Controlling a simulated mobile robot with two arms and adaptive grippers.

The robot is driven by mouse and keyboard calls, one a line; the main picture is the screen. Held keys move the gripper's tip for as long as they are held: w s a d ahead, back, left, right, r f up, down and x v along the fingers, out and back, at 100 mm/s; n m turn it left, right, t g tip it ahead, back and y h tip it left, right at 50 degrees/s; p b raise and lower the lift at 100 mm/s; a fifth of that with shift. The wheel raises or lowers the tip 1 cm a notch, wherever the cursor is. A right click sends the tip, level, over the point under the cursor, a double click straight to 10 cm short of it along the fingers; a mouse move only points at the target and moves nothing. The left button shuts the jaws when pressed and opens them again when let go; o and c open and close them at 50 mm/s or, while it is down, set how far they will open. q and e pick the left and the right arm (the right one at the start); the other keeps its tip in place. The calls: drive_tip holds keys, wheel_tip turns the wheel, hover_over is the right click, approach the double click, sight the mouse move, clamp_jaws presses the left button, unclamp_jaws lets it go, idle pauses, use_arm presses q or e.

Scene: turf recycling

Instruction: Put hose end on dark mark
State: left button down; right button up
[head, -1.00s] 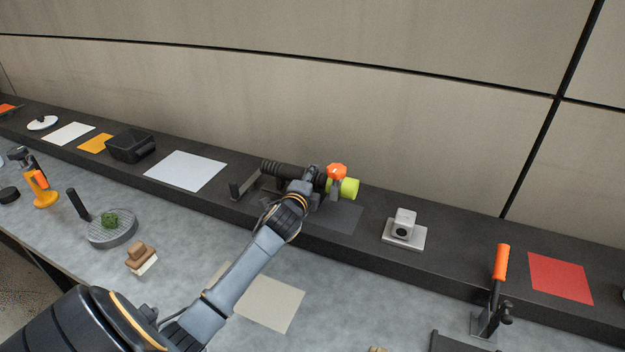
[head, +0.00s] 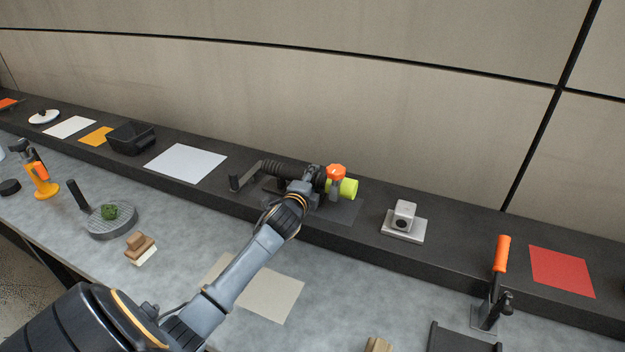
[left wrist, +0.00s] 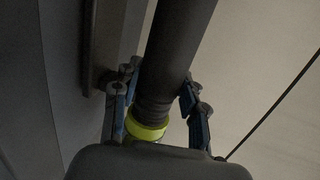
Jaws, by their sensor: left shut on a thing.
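The hose (head: 283,169) is a black ribbed tube lying along the raised dark ledge, with a yellow-green end piece (head: 346,189) at its right. An orange knob (head: 336,171) stands at that end. The dark mark (head: 343,213) is a dark grey rectangle on the ledge, under and in front of the hose end. My left gripper (head: 312,182) is shut on the hose; its fingers are partly hidden by my wrist. In the left wrist view the fingers flank the black tube (left wrist: 178,45) just beyond a yellow-green band (left wrist: 146,130). Whether the end touches the mark cannot be told.
A black crank-like bracket (head: 243,179) stands at the hose's left. A white mat (head: 186,163) and black bin (head: 130,138) lie farther left. A small grey device (head: 403,218) sits to the right, then an orange-handled lever (head: 500,255) and red mat (head: 561,271). A wall rises behind.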

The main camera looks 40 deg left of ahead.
use_arm(q)
drive_tip(key=shift+f, duration=0.1)
idle(0.4)
drive_tip(key=c, duration=0.7)
unclamp_jaws()
drive_tip(key=shift+o, duration=0.2)
drive_tip(key=shift+f, duration=0.2)
drive_tip(key=v, duration=1.2)
drive_tip(key=shift+r, duration=0.15)
